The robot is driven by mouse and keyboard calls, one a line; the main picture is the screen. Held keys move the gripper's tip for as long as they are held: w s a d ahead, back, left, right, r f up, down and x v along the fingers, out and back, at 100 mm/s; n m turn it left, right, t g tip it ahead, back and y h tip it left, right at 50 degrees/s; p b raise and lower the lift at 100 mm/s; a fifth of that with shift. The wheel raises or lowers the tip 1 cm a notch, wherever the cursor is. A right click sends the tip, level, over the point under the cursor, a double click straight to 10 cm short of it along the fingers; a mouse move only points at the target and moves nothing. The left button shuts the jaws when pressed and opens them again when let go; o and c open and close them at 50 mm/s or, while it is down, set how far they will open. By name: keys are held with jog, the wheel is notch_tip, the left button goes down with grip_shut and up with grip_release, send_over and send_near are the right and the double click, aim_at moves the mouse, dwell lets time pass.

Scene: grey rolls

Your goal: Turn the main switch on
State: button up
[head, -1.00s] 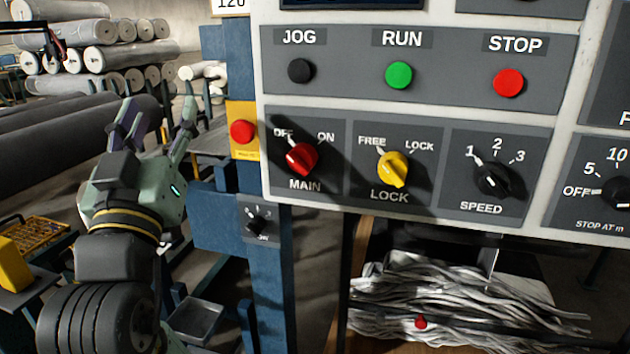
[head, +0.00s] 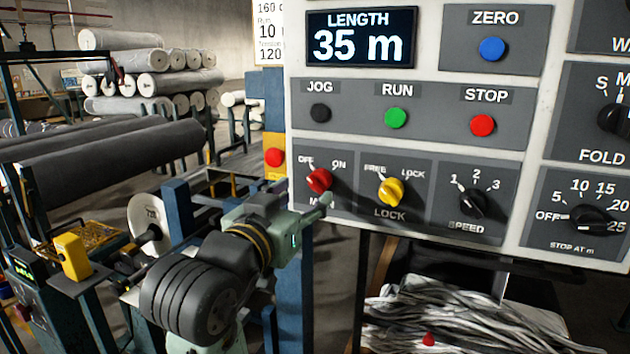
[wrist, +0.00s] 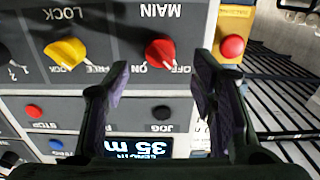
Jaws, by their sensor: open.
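The MAIN switch is a red rotary knob (head: 319,181) at the lower left of the control panel, with its pointer towards OFF. It also shows in the wrist view (wrist: 160,53), where the panel appears upside down. My gripper (head: 305,202) is in front of the lower left of the panel, just below the red knob in the head view. In the wrist view my gripper (wrist: 160,72) has its two fingers apart, with the knob between and beyond their tips. Nothing is held, and no contact shows. The fingers are partly hidden in the head view.
The yellow LOCK knob (head: 391,192) is close to the right of the MAIN knob. A red button on a yellow plate (head: 275,157) is close to the left. JOG (head: 320,113), RUN (head: 396,118) and STOP (head: 482,125) buttons are above. Grey rolls (head: 110,155) lie behind at left.

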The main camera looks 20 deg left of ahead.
aim_at(314, 186)
jog(key=w+p, duration=0.1)
jog(key=w, duration=0.4)
jog(key=shift+w+d, duration=0.1)
jog(key=shift+w, duration=0.3)
jog(key=shift+c, duration=0.3)
jog(key=c, duration=1.1)
